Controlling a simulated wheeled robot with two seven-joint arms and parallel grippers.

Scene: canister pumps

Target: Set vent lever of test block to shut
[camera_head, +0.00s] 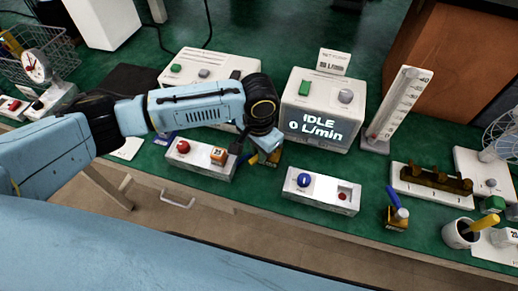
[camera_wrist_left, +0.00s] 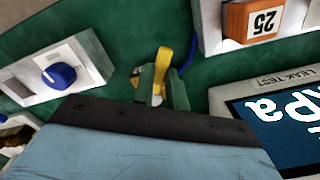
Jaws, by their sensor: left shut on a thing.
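My left gripper (camera_head: 265,153) reaches down at the middle of the bench in the head view. In the left wrist view the left gripper (camera_wrist_left: 162,88) is shut on a yellow lever (camera_wrist_left: 163,62), which sticks up between its fingertips. A small brass-coloured block with a blue part (camera_head: 252,158) shows partly under the gripper in the head view. The wrist and fingers hide most of it, so the lever's exact angle on the block cannot be told. My right gripper is not in view.
A white panel with a red button and an orange block (camera_head: 219,155) stands left of the gripper. A blue-knob panel (camera_head: 320,199) stands to its right. The flow meter reading IDLE (camera_head: 318,125) stands behind. A brass block with a blue handle (camera_head: 397,217) stands further right.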

